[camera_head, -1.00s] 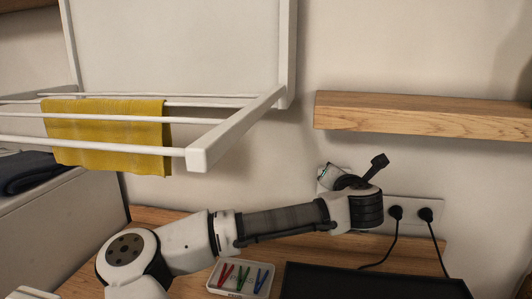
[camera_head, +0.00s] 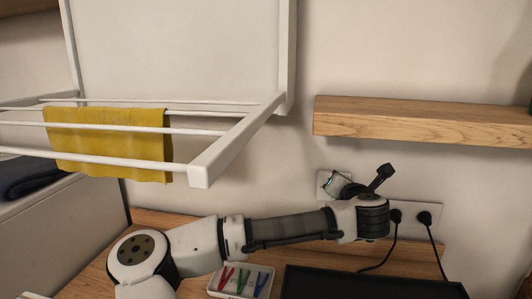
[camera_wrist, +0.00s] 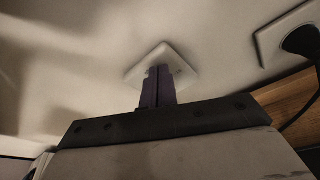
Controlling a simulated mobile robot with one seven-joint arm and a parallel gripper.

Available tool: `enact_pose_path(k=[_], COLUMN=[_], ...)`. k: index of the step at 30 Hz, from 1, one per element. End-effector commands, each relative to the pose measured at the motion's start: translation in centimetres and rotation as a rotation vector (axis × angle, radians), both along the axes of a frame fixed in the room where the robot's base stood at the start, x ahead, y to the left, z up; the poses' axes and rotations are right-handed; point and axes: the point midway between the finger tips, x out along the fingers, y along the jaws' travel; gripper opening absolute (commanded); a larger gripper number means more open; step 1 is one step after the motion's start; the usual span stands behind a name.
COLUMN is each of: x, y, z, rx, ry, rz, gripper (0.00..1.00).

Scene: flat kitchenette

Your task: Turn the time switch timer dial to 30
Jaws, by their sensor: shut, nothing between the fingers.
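The time switch is a white square plate on the wall (camera_head: 321,186), partly hidden behind my arm's end in the head view. In the wrist view the plate (camera_wrist: 181,58) appears turned like a diamond, straight ahead of my gripper (camera_wrist: 160,68). My gripper's dark fingers are together and empty, and they overlap the plate's middle and lower part. The dial and its markings are hidden or too small to read. I cannot tell whether the fingertips touch the switch.
A socket plate (camera_head: 411,216) with two black plugs and hanging cords is right of the switch. A wooden shelf (camera_head: 420,121) juts out above. A drying rack (camera_head: 235,150) with a yellow cloth hangs at left. Below are a tray of pegs (camera_head: 226,289) and a black tray (camera_head: 370,284).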

Motion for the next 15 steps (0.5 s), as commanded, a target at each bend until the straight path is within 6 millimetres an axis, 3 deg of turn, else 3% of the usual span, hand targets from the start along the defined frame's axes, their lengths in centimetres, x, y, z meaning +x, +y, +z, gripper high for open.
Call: enact_pose_path(k=[15], x=[-0.08], y=[-0.70], z=[-0.92], rx=[0.000], ry=[0.003], rz=[0.003], gripper=[0.00])
